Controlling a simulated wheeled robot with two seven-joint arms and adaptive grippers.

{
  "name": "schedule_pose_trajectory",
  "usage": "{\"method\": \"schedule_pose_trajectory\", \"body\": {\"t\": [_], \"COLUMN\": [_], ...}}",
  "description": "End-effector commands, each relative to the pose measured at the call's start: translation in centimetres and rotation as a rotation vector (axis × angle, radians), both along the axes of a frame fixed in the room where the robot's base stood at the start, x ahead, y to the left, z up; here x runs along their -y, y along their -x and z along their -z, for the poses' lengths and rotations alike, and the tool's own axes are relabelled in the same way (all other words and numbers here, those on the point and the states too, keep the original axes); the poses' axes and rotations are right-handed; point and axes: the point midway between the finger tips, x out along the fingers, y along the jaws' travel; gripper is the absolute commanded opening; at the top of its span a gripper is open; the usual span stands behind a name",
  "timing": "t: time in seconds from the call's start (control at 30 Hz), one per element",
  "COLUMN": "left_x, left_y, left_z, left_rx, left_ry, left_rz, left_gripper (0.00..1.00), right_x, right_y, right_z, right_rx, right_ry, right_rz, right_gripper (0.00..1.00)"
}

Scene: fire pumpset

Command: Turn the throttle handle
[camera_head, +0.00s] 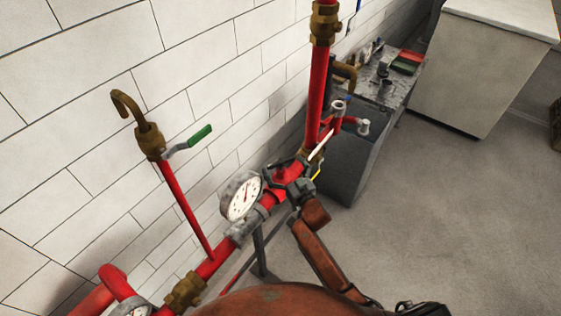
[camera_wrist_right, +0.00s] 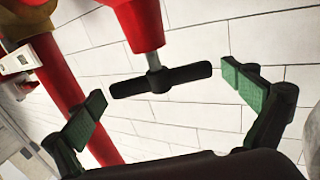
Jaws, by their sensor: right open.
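A black T-bar handle (camera_wrist_right: 190,75) sits on a short grey stem below a red valve body (camera_wrist_right: 138,22) in the right wrist view. My right gripper (camera_wrist_right: 163,86) is open, with green-padded fingers on either side of the handle's two ends. Gaps show between the fingers and the bar, and the gripper holds nothing. In the head view my right gripper (camera_head: 290,183) is at the red pipe beside the white gauge. The handle cannot be made out clearly there behind the gripper. My left gripper is out of view.
A round gauge (camera_head: 242,196) sits close left of the gripper. A green-handled lever valve (camera_head: 200,135) rises on a thin red pipe. A vertical red pipe (camera_head: 318,95) stands behind. A tool-covered bench (camera_head: 385,92) and white cabinet (camera_head: 470,75) are farther back.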

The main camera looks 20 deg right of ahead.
Motion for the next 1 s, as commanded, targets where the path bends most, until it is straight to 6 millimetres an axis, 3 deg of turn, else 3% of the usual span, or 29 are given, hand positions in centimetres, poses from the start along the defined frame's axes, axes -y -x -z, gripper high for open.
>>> {"method": "schedule_pose_trajectory", "body": {"t": [0.17,0.4,0.93,1.0], "left_x": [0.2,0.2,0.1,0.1], "left_y": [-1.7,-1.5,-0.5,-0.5], "left_z": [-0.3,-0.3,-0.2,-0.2], "left_rx": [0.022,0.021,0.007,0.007], "left_ry": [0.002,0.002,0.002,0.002], "left_rz": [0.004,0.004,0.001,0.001], "left_gripper": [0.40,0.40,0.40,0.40], "right_x": [-0.2,-0.2,-0.2,-0.2], "right_y": [-0.9,-0.9,-0.9,-0.9], "right_z": [0.0,0.0,0.1,0.1], "right_rx": [-0.001,-0.001,-0.001,-0.002], "right_ry": [0.000,0.000,0.000,0.000], "right_rz": [0.000,0.000,0.000,-0.001], "right_gripper": [1.00,0.99,0.63,0.62]}}
